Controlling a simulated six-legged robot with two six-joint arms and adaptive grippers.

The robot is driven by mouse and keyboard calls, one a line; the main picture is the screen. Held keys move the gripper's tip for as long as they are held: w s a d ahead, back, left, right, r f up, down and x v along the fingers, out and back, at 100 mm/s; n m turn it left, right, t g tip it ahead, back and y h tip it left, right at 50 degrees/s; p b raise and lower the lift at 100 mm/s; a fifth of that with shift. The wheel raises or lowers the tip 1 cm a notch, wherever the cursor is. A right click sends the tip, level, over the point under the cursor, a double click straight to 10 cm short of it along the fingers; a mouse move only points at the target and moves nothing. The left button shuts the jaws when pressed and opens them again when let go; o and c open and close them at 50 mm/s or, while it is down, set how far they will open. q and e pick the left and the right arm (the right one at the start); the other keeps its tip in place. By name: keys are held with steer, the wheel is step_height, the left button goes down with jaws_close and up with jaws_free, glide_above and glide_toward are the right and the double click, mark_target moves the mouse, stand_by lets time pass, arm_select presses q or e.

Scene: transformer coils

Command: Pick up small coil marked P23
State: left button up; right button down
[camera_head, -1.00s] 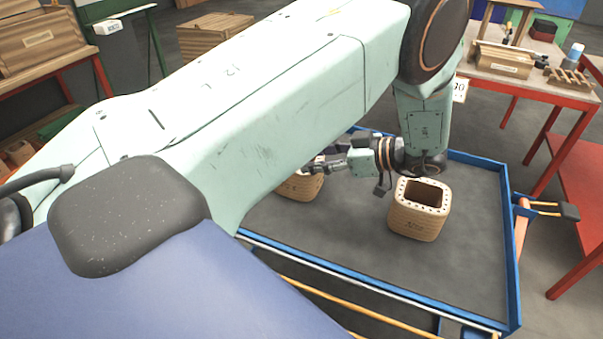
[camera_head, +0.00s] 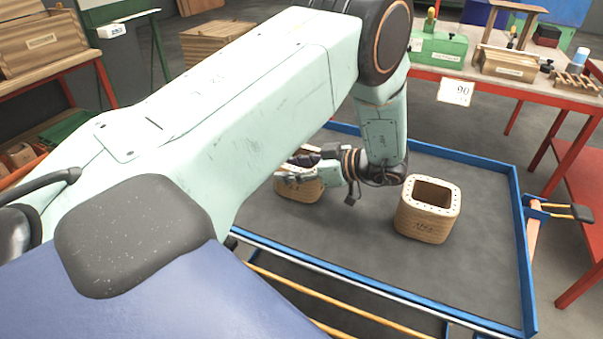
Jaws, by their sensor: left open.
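Two small wooden coils with a square opening and a rim of dark holes stand on the dark grey cart top (camera_head: 375,255). The left coil (camera_head: 299,190) is partly hidden by my left arm and gripper. The right coil (camera_head: 428,222) is in full view, with dark writing on its front too small to read surely. I cannot tell which coil is P23. My left gripper (camera_head: 303,166) points left, at the top of the left coil, and is open. Its fingertips overlap the coil's rim in the picture; I cannot tell whether they touch. My right gripper is not in view.
A blue raised edge (camera_head: 522,250) rims the cart. Behind it, a red-legged table (camera_head: 510,87) holds a green box (camera_head: 438,48), wooden boxes and tools. The cart top is clear around the right coil.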

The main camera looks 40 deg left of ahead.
arm_select(q)
steer(key=shift+s+d+r, duration=0.1)
steer(key=shift+s+r, duration=0.1)
steer(key=shift+r, duration=0.05)
steer(key=shift+c, duration=0.6)
steer(key=shift+w+f, duration=0.15)
steer(key=shift+w, duration=0.05)
steer(key=c, duration=0.4)
steer(key=shift+s, duration=0.15)
jaws_close()
